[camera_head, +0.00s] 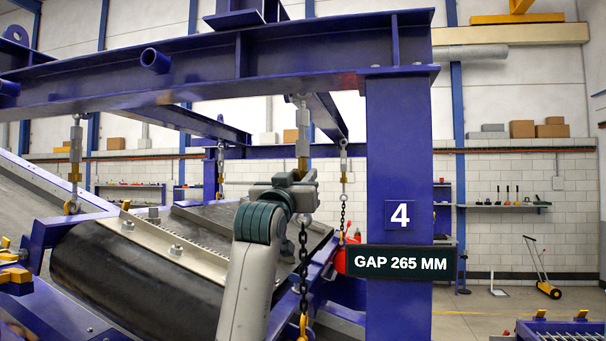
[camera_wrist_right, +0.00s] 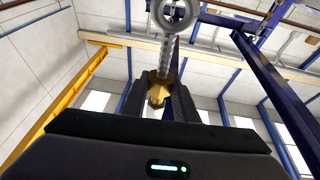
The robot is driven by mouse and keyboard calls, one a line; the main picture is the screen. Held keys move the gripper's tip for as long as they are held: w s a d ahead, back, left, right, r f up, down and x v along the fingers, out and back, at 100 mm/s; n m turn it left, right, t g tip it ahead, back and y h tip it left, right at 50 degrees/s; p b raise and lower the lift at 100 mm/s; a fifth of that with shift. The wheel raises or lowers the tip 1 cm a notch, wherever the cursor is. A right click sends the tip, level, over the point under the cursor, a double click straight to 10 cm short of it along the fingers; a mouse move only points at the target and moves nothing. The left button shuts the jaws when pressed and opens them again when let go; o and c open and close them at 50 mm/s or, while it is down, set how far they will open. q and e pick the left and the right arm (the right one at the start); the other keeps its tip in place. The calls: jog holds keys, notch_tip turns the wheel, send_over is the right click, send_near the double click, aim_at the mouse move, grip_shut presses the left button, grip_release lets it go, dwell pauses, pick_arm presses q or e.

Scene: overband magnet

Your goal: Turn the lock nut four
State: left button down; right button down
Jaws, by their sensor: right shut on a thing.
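Lock nut four is the brass nut (camera_wrist_right: 159,88) on a threaded rod (camera_wrist_right: 168,50) in the right wrist view. It sits between the two dark fingers of my right gripper (camera_wrist_right: 160,100), which is shut on it. In the head view my right gripper (camera_head: 301,180) is at the hanger (camera_head: 303,132) just left of the blue post marked 4 (camera_head: 400,175), and it hides most of the nut. A chain (camera_head: 303,255) hangs below the gripper. My left gripper is not in view.
A sign reading GAP 265 MM (camera_head: 400,262) is fixed on the post. A blue beam (camera_head: 290,55) passes overhead. The magnet's black belt (camera_head: 140,265) lies to the left. Another hanger with a chain (camera_head: 343,165) is close on the right of the gripper.

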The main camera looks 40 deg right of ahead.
jog(key=shift+t, duration=0.3)
jog(key=shift+s+d+f+n+t+y, duration=0.1)
jog(key=shift+n+t+y, duration=0.55)
jog(key=shift+y, duration=0.25)
jog(key=shift+n+t+y+b, duration=0.4)
jog(key=shift+n+t+y, duration=0.35)
jog(key=shift+t+y, duration=0.2)
jog(key=shift+n+t+y, duration=0.4)
jog(key=shift+t+y, duration=0.1)
jog(key=shift+y, duration=0.05)
jog(key=shift+d+t+y+b, duration=0.1)
jog(key=shift+t+y+b, duration=0.25)
jog(key=shift+y, duration=0.15)
jog(key=shift+n+t+y, duration=0.75)
jog(key=shift+n+y, duration=0.35)
jog(key=shift+y, duration=0.3)
